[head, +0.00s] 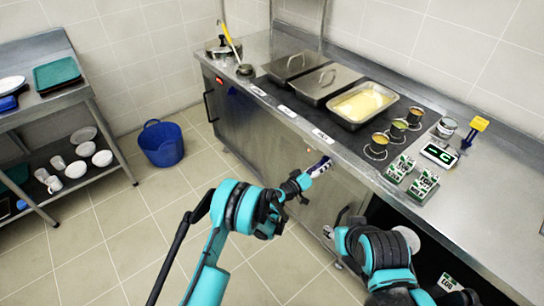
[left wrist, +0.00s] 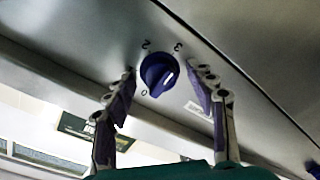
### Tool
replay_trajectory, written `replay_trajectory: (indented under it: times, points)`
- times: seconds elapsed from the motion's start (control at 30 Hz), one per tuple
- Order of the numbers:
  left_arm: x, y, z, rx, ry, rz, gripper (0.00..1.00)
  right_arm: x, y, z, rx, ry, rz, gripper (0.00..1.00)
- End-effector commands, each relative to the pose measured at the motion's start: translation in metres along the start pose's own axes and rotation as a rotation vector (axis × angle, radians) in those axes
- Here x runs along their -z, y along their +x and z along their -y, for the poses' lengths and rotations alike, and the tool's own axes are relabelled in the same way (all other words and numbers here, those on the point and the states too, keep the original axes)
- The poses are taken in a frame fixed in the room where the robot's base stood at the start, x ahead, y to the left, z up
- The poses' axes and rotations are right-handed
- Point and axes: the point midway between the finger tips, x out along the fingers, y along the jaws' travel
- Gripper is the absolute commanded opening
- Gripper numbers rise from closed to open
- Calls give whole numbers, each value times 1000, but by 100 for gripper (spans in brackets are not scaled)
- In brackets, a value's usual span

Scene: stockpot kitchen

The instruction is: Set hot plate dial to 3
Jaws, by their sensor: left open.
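The hot plate dial (left wrist: 158,74) is a round blue-purple knob on the steel front panel in the left wrist view. Digits 2, 3 and 0 are printed around it. In the head view my left gripper (head: 319,166) is at the counter's front edge, and the dial cannot be made out there.
The steel counter (head: 490,195) carries lidded pans (head: 328,82), an open food tray (head: 362,104), several small tins and a yellow-topped stand (head: 474,131). My right arm is before the counter at right. A blue bucket (head: 162,144) stands on open floor.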

Motion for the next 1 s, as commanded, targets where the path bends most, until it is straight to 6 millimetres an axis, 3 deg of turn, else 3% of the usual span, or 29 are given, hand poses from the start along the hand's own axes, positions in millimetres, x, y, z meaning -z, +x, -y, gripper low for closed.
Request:
replay_trajectory:
  times: [1.0]
  points:
    - [4, 0, 1, 20, -1488, 104, 56, 0, 0, 0, 0, 0, 0, 40]
